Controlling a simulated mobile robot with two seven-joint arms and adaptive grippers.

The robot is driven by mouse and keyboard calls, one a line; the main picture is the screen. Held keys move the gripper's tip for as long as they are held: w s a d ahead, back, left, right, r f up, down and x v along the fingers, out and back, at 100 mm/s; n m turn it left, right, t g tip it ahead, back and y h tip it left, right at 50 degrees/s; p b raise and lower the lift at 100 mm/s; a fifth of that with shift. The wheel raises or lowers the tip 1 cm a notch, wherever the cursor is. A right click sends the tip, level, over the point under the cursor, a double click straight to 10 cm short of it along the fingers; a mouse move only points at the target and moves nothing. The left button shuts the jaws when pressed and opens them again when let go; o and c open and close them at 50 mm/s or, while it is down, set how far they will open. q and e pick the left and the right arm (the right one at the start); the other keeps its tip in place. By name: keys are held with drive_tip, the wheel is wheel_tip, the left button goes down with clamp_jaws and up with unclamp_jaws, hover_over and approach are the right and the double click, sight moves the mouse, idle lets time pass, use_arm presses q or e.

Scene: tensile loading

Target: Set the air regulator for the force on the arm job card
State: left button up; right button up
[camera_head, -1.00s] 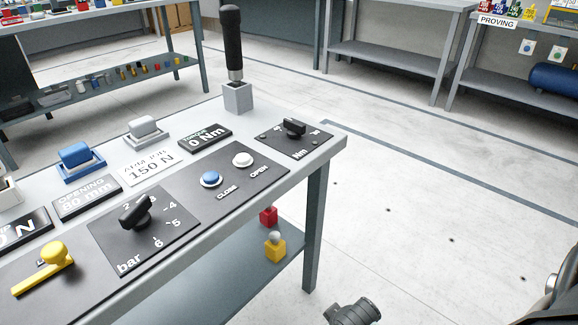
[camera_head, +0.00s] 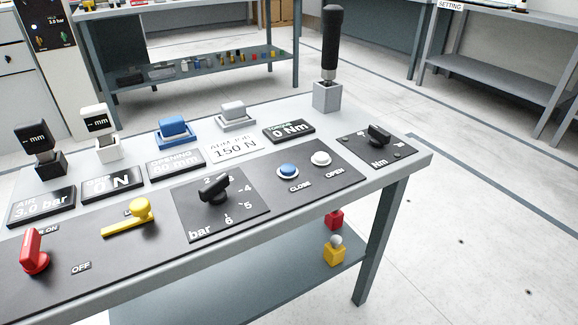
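The air regulator is a black knob (camera_head: 214,189) on a dark plate marked "bar", with 2, 4, 5 and 6 readable around it. The knob's bar lies slanted, one end toward the upper right. The arm job card (camera_head: 234,147) is white and reads 150 N. The air display (camera_head: 41,207) reads 3.0 bar. The grip display (camera_head: 112,182) reads 0 N. The opening display (camera_head: 176,164) ends in mm; its digits are partly blurred. Neither of my grippers is in view.
On the bench are a red lever (camera_head: 34,252), a yellow lever (camera_head: 130,218), a blue CLOSE button (camera_head: 288,171), a white OPEN button (camera_head: 320,158) and an Nm knob (camera_head: 379,135). A black-handled tool (camera_head: 331,50) stands upright at the back right.

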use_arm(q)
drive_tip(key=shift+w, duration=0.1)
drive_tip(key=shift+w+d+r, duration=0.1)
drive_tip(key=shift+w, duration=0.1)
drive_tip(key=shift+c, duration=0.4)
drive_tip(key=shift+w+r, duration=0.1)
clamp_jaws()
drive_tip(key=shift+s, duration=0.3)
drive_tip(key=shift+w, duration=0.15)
